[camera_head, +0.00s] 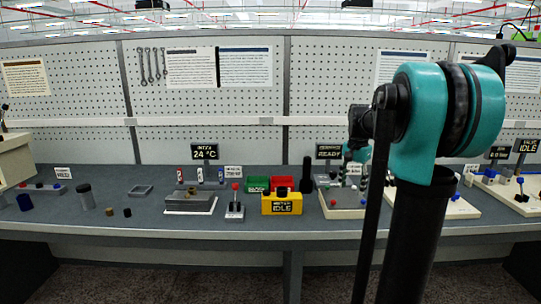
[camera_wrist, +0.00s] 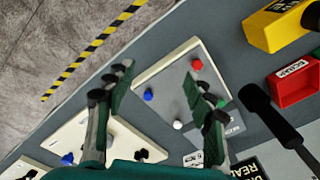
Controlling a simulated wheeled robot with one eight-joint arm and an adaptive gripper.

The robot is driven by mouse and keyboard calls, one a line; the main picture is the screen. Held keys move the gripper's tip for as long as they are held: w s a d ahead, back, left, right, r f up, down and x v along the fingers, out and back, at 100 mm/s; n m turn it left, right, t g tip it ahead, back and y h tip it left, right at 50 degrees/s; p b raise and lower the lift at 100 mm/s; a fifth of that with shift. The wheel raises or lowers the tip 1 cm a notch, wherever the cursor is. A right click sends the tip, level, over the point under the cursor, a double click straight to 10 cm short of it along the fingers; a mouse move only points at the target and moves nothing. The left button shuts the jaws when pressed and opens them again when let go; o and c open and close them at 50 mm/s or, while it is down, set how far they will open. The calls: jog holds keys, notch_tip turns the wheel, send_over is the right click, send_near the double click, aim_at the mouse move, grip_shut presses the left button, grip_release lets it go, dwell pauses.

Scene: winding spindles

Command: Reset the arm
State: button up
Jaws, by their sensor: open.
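My gripper (camera_wrist: 158,112) is open in the wrist view, with its two green-padded fingers apart and nothing between them. It hangs over a pale board (camera_wrist: 163,75) that bears a red piece (camera_wrist: 197,64), a blue piece (camera_wrist: 148,94) and a white piece (camera_wrist: 178,125). In the head view my teal and black arm stands at the right. Its near links hide part of the bench, and my gripper is small and partly covered beside the same board (camera_head: 343,213), so its fingers are hard to make out there.
A yellow box marked IDLE (camera_head: 281,207) and red and green bins stand left of the board. A black upright post (camera_head: 306,174) stands close by. A lever unit (camera_head: 235,208) and grey block (camera_head: 190,203) are further left.

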jog(key=s+a+f+n+t, duration=0.1)
jog(key=s+a+f+n, duration=0.3)
jog(key=s+f, duration=0.6)
jog(key=s+a+f+n+t, duration=0.2)
jog(key=s+a+f+n, duration=0.3)
jog(key=s+f, duration=0.5)
jog(key=s+n, duration=0.1)
jog(key=s, duration=0.4)
jog(key=shift+a+f+t, duration=0.2)
jog(key=shift+a+t, duration=0.1)
